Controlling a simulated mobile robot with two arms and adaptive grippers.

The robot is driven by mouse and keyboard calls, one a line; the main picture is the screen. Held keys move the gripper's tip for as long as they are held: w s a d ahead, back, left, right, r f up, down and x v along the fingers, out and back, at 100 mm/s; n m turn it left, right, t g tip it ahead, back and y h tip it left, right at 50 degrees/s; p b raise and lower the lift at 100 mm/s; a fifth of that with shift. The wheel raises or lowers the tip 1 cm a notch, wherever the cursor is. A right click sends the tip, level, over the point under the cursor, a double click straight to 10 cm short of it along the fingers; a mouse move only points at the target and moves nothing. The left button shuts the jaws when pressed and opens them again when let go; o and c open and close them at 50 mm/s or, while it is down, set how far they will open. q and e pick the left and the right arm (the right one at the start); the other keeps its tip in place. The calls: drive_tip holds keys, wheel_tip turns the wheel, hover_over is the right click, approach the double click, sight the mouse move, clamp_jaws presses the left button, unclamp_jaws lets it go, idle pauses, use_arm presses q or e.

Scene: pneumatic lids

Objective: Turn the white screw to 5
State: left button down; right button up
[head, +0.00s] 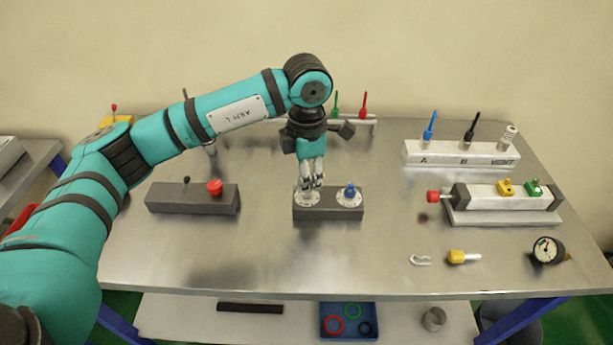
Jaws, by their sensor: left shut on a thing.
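A dark grey block (328,212) stands near the middle of the metal table, with two round white dials on its top. The right dial (349,199) carries a blue screw (350,188). My left gripper (312,185) points down over the left dial (307,199) and is shut on the white screw there. The fingers hide most of the white screw, and I cannot read the number it points to. My right gripper is not in view.
Left of the block is a grey box (180,198) with a red knob (215,187). At right are a white valve block (460,153) and a cylinder with a red end (433,196). A gauge (547,250) lies front right. The table's front middle is clear.

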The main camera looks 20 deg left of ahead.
use_arm(q)
drive_tip(key=c, duration=1.4)
unclamp_jaws()
drive_tip(key=shift+d, duration=0.1)
drive_tip(key=shift+r, duration=0.15)
wheel_tip(320, 180, up, 12)
drive_tip(key=shift+f, duration=0.1)
